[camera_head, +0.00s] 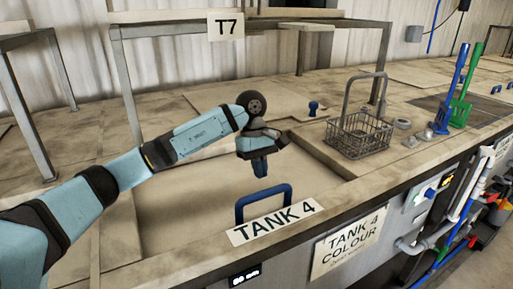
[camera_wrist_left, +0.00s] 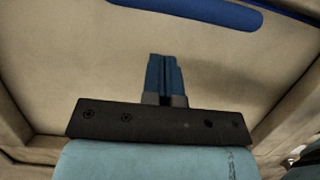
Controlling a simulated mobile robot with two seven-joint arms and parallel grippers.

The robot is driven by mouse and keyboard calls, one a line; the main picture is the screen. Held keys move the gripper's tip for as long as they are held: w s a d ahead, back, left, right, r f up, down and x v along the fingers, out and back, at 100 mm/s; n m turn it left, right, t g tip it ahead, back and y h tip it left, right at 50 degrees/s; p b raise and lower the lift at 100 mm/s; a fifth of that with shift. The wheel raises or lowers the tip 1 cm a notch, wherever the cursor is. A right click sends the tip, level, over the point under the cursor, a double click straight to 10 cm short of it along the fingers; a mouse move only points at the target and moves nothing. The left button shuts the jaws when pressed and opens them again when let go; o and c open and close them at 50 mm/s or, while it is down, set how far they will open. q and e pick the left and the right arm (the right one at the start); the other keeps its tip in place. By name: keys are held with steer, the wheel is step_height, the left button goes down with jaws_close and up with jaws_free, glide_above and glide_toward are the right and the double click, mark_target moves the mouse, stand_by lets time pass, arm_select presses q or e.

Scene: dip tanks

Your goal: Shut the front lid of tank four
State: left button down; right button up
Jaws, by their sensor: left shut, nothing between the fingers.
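The beige front panel of tank four (camera_head: 185,205) lies inside a rimmed opening behind the TANK 4 label (camera_head: 272,221). I cannot tell whether this panel is the lid lying flat or the tank's inside. A blue bar handle (camera_head: 264,192) stands at its front edge, just behind the label. My left gripper (camera_head: 260,176) points down above the panel, behind the handle and apart from it. Its blue fingers are shut and empty. In the left wrist view the shut fingers (camera_wrist_left: 164,60) show over the beige surface, with the blue handle (camera_wrist_left: 195,12) at the top edge. My right gripper is out of view.
A wire basket (camera_head: 359,135) stands on the deck to the right. A small blue knob (camera_head: 313,107) sits on the panel behind. A metal frame with a T7 sign (camera_head: 226,27) spans the back. Blue (camera_head: 450,90) and green (camera_head: 466,90) tools stand far right. Pipes run along the front right.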

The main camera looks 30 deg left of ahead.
arm_select(q)
steer(key=s+d, duration=0.1)
steer(key=d, duration=0.1)
steer(key=shift+s+d+f, duration=0.15)
steer(key=shift+s+d, duration=0.2)
steer(key=shift+s+d+b, duration=0.25)
steer(key=shift+s+d, duration=0.05)
steer(key=shift+d, duration=0.2)
steer(key=shift+s+d+b, duration=0.2)
steer(key=shift+s+d, duration=0.05)
steer(key=shift+d, duration=0.2)
steer(key=v, duration=1.4)
steer(key=shift+b, duration=0.3)
